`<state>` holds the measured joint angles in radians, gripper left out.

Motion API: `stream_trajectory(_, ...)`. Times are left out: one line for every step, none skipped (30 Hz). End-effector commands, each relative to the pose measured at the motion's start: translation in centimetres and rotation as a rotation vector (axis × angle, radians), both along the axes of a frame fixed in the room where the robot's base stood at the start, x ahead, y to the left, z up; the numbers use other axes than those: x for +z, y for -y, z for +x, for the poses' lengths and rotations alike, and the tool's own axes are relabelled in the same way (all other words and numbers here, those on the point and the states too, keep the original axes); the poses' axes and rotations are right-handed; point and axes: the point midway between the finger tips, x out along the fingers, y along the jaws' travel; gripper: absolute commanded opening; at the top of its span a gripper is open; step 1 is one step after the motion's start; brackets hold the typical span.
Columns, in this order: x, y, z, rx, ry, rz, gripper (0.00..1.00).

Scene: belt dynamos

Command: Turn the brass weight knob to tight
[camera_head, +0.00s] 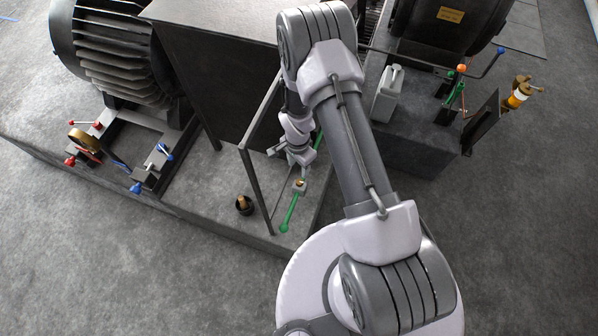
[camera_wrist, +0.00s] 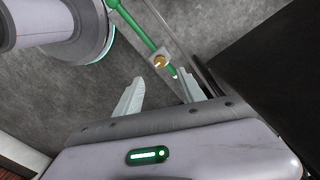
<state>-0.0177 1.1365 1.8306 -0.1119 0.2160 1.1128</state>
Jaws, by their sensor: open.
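A small brass knob (camera_head: 300,183) sits on a grey block (camera_head: 298,189) on a green rod (camera_head: 289,212), low inside a dark frame. In the wrist view the brass knob (camera_wrist: 160,60) shows on the block beside the green rod (camera_wrist: 135,22), just beyond the fingertips. My gripper (camera_wrist: 159,82) is open, with nothing between its pale fingers. In the head view my gripper (camera_head: 298,158) is partly hidden by my arm and sits just above the knob in the picture. I cannot tell the knob's tightness, and no contact with it is visible.
Dark frame posts (camera_head: 255,190) stand close to the left of the rod. A small black cup-like part with brass (camera_head: 244,205) is on the platform. A large dark housing (camera_head: 215,80) is behind.

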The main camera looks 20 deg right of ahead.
Motion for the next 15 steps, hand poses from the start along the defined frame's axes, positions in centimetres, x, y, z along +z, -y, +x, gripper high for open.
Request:
stream_trajectory(1.9,0.0,0.1,-0.001,0.001,0.000,0.47)
stream_trajectory(2.7,0.0,0.1,-0.001,0.001,0.000,0.47)
stream_trajectory(3.6,0.0,0.1,0.000,0.002,0.000,0.47)
stream_trajectory(4.3,0.0,0.1,0.000,0.001,0.000,0.47)
stream_trajectory(4.8,-0.1,0.1,0.000,0.001,0.000,0.47)
stream_trajectory(5.4,-0.1,0.1,0.000,0.000,0.000,0.47)
stream_trajectory(5.8,-0.1,0.1,0.000,0.000,0.000,0.47)
stream_trajectory(6.1,-0.1,0.1,0.001,0.000,0.000,0.47)
stream_trajectory(6.4,-0.1,0.1,0.001,0.000,0.000,0.47)
stream_trajectory(6.5,-0.1,0.1,0.001,0.000,0.000,0.47)
stream_trajectory(6.6,-0.1,0.1,0.001,0.000,0.000,0.47)
stream_trajectory(6.7,-0.1,0.0,0.000,-0.001,0.000,0.47)
stream_trajectory(6.7,-0.1,0.0,0.000,-0.001,0.000,0.47)
stream_trajectory(6.7,-0.1,0.0,0.000,-0.001,0.000,0.47)
stream_trajectory(6.7,-0.1,0.0,0.000,-0.001,0.000,0.47)
